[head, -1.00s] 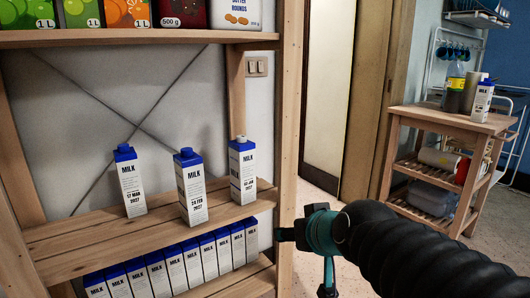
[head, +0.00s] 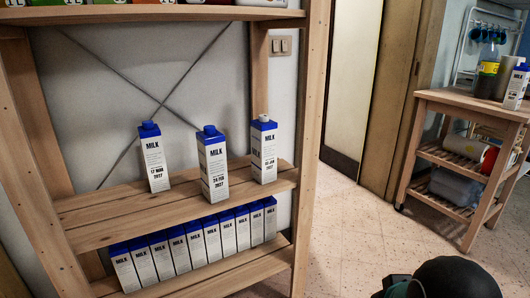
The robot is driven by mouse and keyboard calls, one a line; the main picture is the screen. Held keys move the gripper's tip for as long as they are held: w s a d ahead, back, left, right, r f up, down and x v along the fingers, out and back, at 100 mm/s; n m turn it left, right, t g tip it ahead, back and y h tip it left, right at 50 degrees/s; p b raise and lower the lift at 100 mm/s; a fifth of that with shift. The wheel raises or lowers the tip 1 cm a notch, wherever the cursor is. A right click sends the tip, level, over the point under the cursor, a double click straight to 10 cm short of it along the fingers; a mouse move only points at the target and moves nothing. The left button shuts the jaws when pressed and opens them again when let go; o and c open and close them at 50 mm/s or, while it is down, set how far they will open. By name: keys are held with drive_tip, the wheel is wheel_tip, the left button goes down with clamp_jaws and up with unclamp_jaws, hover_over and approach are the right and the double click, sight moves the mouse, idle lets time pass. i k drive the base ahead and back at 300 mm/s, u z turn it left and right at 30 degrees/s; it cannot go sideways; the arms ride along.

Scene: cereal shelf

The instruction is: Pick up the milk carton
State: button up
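Three white and blue milk cartons stand upright and apart on the middle shelf (head: 120,212). The left carton (head: 155,160) has a blue cap and is dated 17 Mar 2027. The middle carton (head: 213,165) has a blue cap, is dated 24 Feb 2027 and stands nearest the front edge. The right carton (head: 264,152) has a white cap; its date is hard to read now. Several more milk cartons (head: 195,243) stand in a row on the shelf below. Another carton (head: 516,88) stands on the trolley. My gripper is out of view; only part of my arm shows at the bottom right.
A wooden shelf post (head: 311,150) bounds the shelves on the right. A wooden trolley (head: 470,108) at the right holds a bottle (head: 486,75) and other goods. The tiled floor (head: 350,215) between them is clear.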

sight(264, 135)
drive_tip(key=k, duration=0.5)
drive_tip(key=u, duration=1.55)
drive_tip(key=i, duration=1.15)
drive_tip(key=z, duration=2.1)
